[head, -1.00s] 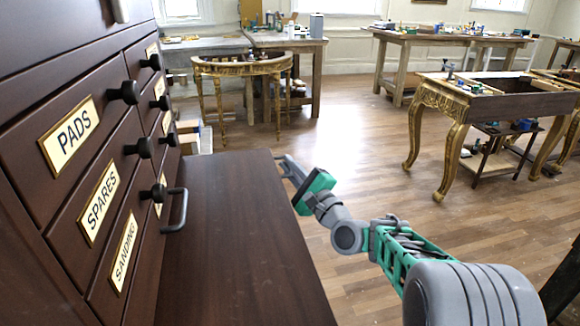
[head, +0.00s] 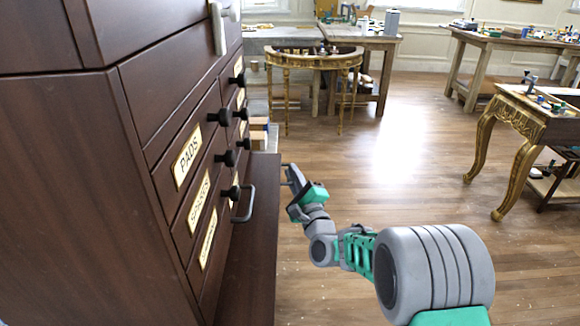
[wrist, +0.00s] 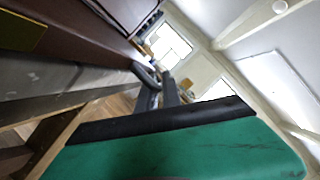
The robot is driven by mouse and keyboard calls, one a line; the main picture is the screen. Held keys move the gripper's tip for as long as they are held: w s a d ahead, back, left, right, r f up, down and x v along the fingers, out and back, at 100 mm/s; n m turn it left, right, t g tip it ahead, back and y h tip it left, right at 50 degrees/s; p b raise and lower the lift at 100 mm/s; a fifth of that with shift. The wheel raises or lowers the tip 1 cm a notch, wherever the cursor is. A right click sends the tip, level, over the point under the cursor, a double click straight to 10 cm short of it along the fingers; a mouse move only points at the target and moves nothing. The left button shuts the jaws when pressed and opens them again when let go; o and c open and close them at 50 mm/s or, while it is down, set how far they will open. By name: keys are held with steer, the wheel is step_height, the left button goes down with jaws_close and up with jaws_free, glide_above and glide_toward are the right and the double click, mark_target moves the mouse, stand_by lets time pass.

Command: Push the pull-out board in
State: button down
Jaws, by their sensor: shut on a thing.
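The pull-out board (head: 252,255) is a dark brown flat panel sticking out to the right from the low part of the drawer cabinet (head: 70,180). A strip of it shows beyond the drawer fronts. My gripper (head: 287,172) is at the board's outer edge, toward its far end, with my arm reaching in from the right. In the wrist view my gripper (wrist: 157,88) has its grey fingers together at a dark looped handle (wrist: 143,70). The fingers look shut on this handle, though the exact contact is small and partly hidden.
Black knobs and a bar handle (head: 246,204) stick out from the labelled drawers above the board. A gilt half-round console (head: 315,62) and workbenches stand behind. A gilt-legged table (head: 530,120) is at right. Wooden floor (head: 400,150) between them is clear.

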steer(key=c, duration=1.5)
jaws_free()
steer(key=b+v, duration=0.2)
steer(key=v, duration=0.5)
steer(key=shift+s+f, duration=0.1)
steer(key=shift+s, duration=0.3)
steer(key=shift+c, duration=0.2)
